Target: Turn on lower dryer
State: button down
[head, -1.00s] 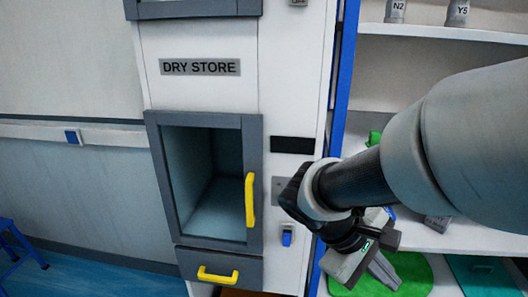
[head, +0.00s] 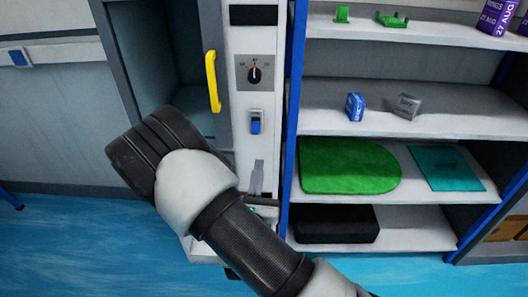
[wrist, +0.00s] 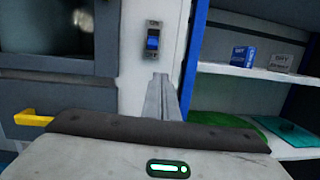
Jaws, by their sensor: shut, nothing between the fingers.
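The lower dryer has a dark window in a grey frame (head: 116,70) and a yellow handle (head: 212,82). On the white panel to its right are a black display (head: 254,15), a round dial (head: 254,75) and a blue rocker switch (head: 255,123). The switch also shows in the wrist view (wrist: 153,42), above my fingertips. My gripper (head: 258,165) is shut and empty, its fingers pointing up just below the switch. In the wrist view my fingers (wrist: 161,82) appear close together, with a visible gap below the switch. My arm hides the dryer's lower part.
A blue-edged open shelf (head: 420,122) stands right of the panel, holding small boxes (head: 355,107), a green mat (head: 345,166), a teal mat (head: 446,168) and a black box (head: 336,224). A yellow drawer handle (wrist: 33,118) shows at left in the wrist view. Blue floor (head: 80,250) is free in front.

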aim_at(257, 139)
jog(key=shift+s+a+f+n+y, duration=0.25)
jog(key=shift+a+f+n+y, duration=0.4)
jog(key=shift+f, duration=0.2)
jog(key=shift+w, duration=0.1)
jog(key=w, duration=0.3)
jog(key=w+r+b, duration=0.1)
jog(key=w, duration=0.6)
jog(key=shift+d+r, duration=0.2)
jog(key=shift+r, duration=0.1)
jog(key=shift+s+r, duration=0.55)
jog(key=shift+r, duration=0.35)
jog(key=shift+s+r, duration=0.55)
jog(key=shift+r, duration=0.3)
jog(key=shift+a+r+p, duration=0.2)
jog(key=shift+p, duration=0.2)
